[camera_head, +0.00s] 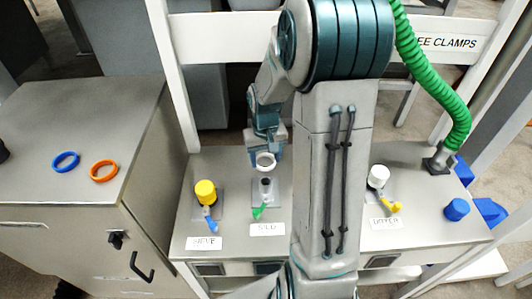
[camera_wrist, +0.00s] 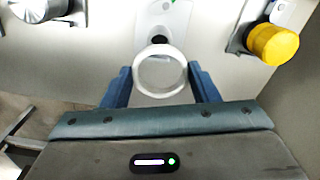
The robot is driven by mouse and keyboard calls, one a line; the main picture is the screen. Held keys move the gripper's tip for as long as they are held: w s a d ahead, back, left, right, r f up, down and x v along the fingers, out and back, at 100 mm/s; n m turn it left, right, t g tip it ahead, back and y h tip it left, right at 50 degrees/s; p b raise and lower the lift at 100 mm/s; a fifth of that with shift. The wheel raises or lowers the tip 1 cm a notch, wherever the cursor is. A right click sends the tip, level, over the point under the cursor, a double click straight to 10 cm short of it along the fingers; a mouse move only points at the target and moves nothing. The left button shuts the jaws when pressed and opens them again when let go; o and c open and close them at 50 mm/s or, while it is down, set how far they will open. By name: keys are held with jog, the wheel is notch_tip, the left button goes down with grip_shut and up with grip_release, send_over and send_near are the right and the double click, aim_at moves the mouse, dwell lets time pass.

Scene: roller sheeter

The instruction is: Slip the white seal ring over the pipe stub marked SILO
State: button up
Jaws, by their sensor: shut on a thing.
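The white seal ring (camera_head: 264,167) is held between the fingers of my gripper (camera_head: 264,155), just behind and above the stub. In the wrist view the ring (camera_wrist: 160,92) lies between the two blue fingers of my gripper (camera_wrist: 160,72). The pipe stub (camera_head: 266,184) stands on a plate behind a green lever (camera_head: 260,212) and a label (camera_head: 267,229) that appears to read SILO. In the wrist view the stub's dark top (camera_wrist: 159,40) shows just beyond the ring's far edge, so the ring is not around it.
A yellow-capped stub (camera_head: 205,192) with a blue lever stands to the left, and a white-capped stub (camera_head: 378,177) with a yellow lever to the right. Blue (camera_head: 66,161) and orange (camera_head: 104,171) rings lie on the left cabinet. A green hose (camera_head: 430,75) hangs at right.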

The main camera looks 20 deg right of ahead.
aim_at(266, 182)
jog(key=shift+f+b, duration=2.8)
jog(key=shift+f, duration=0.95)
jog(key=shift+s+f+b, duration=0.1)
jog(key=shift+f+b, duration=0.25)
jog(key=shift+f+b, duration=0.4)
jog(key=shift+f, duration=0.1)
jog(key=shift+f, duration=0.3)
jog(key=o, duration=1)
jog(key=shift+o, duration=0.2)
jog(key=shift+r, duration=0.15)
notch_tip(266, 182, up, 14)
